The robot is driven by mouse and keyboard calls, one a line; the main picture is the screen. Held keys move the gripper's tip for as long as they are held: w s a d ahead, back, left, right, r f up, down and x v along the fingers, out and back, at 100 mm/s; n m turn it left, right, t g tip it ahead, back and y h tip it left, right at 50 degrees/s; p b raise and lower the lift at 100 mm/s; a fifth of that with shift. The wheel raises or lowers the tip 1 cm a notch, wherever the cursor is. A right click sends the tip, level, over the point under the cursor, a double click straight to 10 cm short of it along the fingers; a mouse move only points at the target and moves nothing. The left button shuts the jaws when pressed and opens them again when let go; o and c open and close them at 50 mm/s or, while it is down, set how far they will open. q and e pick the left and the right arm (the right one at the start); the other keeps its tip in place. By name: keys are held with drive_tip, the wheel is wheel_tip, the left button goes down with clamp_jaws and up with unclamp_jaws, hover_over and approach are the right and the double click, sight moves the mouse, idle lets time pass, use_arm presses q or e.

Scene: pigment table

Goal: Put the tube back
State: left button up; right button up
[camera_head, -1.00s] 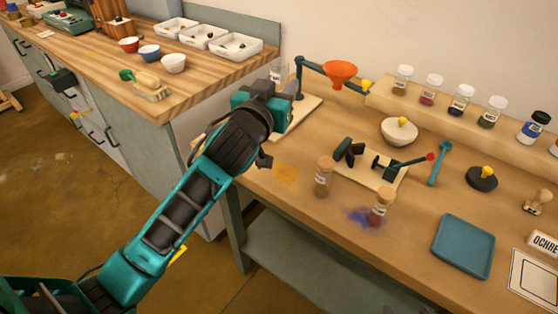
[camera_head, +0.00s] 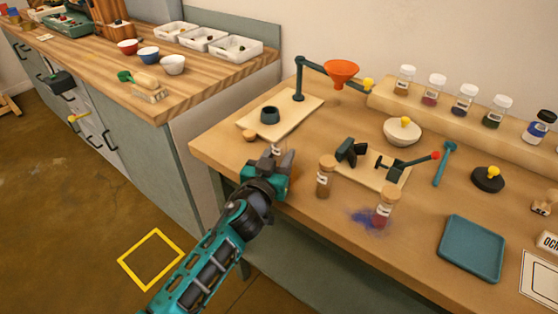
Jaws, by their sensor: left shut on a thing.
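My left gripper (camera_head: 279,160) is at the left front part of the pigment table. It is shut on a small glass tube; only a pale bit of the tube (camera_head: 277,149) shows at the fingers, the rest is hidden. The funnel stand (camera_head: 300,82) with an orange funnel (camera_head: 341,69) stands behind it. On the stand's board (camera_head: 290,118) is a dark ring-shaped holder (camera_head: 270,115) with nothing standing in it. A loose cork (camera_head: 249,136) lies in front of the board. My right gripper is not in view.
A corked tube of brown powder (camera_head: 324,178) and one of red powder (camera_head: 385,206) stand right of the gripper, beside a blue spill (camera_head: 364,217). Several lidded jars line the back shelf (camera_head: 420,102). A blue tray (camera_head: 472,249) lies at front right.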

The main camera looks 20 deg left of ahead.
use_arm(q)
drive_tip(key=o, duration=0.6)
drive_tip(key=shift+f, duration=0.2)
drive_tip(key=o, duration=0.4)
drive_tip(key=shift+r, duration=0.1)
